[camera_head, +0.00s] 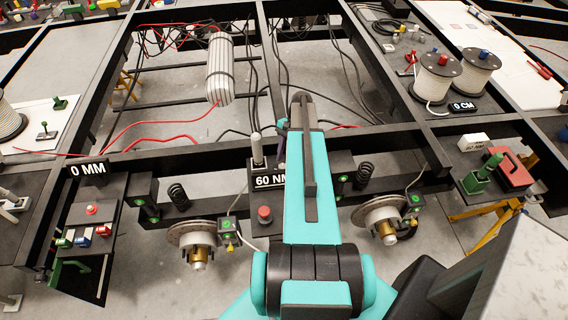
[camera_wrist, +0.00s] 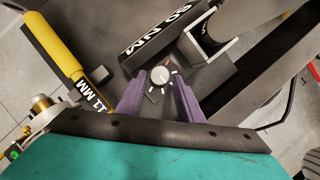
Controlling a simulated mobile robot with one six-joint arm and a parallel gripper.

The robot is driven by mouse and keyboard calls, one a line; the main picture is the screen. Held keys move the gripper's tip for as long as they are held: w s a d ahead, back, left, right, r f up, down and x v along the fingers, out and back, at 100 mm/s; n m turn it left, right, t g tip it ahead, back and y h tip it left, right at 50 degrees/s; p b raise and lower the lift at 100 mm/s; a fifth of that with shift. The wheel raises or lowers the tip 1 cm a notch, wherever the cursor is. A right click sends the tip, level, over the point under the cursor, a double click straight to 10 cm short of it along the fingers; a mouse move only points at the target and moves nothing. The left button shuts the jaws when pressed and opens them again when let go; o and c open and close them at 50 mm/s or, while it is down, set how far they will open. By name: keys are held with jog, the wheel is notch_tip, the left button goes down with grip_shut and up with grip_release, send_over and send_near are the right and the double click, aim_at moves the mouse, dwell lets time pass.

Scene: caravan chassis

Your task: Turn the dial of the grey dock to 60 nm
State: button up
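The dial (camera_wrist: 160,76) is a small round light-grey knob on a dark dock face (camera_wrist: 150,97), with white tick marks and one red tick around it. A label reading 60 NM (camera_wrist: 152,32) stands beside it; the same label (camera_head: 268,180) shows partly in the head view, cut off by my arm. My gripper (camera_wrist: 158,86) is open. Its two purple fingers stand on either side of the dial in the wrist view, with visible gaps to it. Contact or depth cannot be told.
A yellow-handled tool (camera_wrist: 52,45) and an 11 MM label (camera_wrist: 87,95) are left of my gripper in the wrist view. A light post (camera_head: 257,150) and red button (camera_head: 265,214) stand near the dock. Black chassis beams (camera_head: 225,150), coiled springs (camera_head: 178,195) and loose cables surround it.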

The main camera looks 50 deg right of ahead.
aim_at(283, 165)
jog(key=shift+x, duration=1.5)
jog(key=c, duration=0.8)
jog(key=shift+o, duration=0.2)
jog(key=shift+b, duration=0.35)
jog(key=shift+w+f+n+g+b, duration=0.15)
jog(key=shift+n+g+b, duration=0.15)
jog(key=shift+n+b, duration=0.5)
jog(key=shift+n+g+h+b, duration=0.35)
jog(key=shift+n+b, duration=0.35)
jog(key=shift+n, duration=0.6)
